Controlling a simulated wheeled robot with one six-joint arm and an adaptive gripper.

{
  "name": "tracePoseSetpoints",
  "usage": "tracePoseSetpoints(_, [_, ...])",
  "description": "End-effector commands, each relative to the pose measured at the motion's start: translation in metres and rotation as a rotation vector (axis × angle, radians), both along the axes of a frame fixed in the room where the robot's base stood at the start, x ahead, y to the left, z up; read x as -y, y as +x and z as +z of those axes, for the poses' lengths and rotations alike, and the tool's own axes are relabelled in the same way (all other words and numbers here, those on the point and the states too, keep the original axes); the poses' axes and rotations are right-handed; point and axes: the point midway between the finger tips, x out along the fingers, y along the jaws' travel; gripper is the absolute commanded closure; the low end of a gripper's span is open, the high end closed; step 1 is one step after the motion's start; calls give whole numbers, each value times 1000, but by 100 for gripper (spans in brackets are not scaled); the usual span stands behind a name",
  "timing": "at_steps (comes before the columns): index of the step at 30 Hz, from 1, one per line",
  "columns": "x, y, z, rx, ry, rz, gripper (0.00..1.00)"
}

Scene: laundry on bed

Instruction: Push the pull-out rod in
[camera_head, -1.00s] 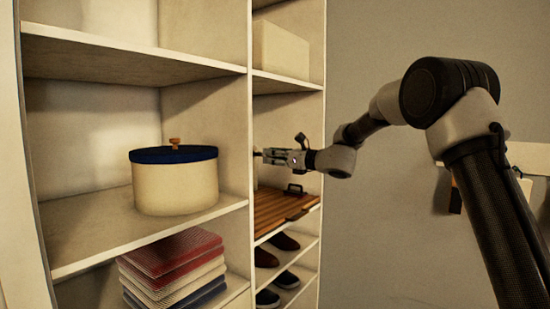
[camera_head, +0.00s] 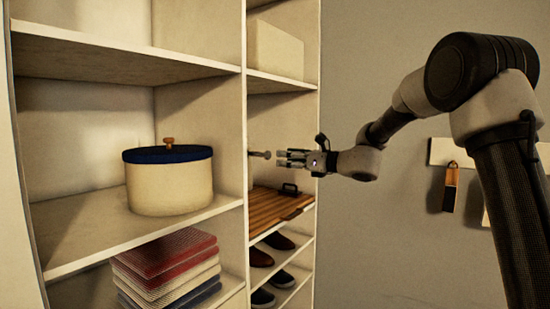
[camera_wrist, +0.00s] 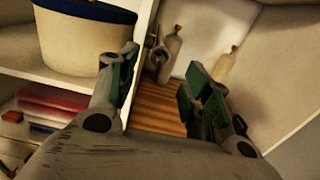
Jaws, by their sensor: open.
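The pull-out rod (camera_head: 260,154) is a short metal rod with a round end. In the head view it shows against the narrow right-hand cabinet section, above the slatted wooden shelf. My gripper (camera_head: 282,158) is just to the right of the rod's end, with a small gap between them in that view. My gripper is open and empty, and its two green-padded fingers show apart in the wrist view (camera_wrist: 160,76). A small metallic end, probably the rod (camera_wrist: 157,56), shows between the fingers there. How far the rod sticks out is hard to tell.
The slatted wooden shelf (camera_head: 270,208) with a black handle lies below my gripper, with shoes (camera_head: 279,240) under it. A cream pot with a blue lid (camera_head: 168,183) and folded cloths (camera_head: 168,268) stand left of the divider. Two bottles (camera_wrist: 172,48) show in the wrist view.

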Motion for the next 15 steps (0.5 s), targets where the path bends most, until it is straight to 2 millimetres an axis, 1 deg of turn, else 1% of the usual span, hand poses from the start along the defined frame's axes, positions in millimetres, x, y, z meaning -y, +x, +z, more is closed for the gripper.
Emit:
tracePoseSetpoints(1, [8, -6, 0, -1, -1, -3, 51])
tracePoseSetpoints(3, [17, -12, 0, 0, 0, -2, 51])
tracePoseSetpoints(6, [25, -18, 0, 0, 0, -1, 51])
tracePoseSetpoints(10, [29, -21, 0, -1, 1, 0, 51])
tracePoseSetpoints(15, [29, -21, 0, -1, 1, 0, 51])
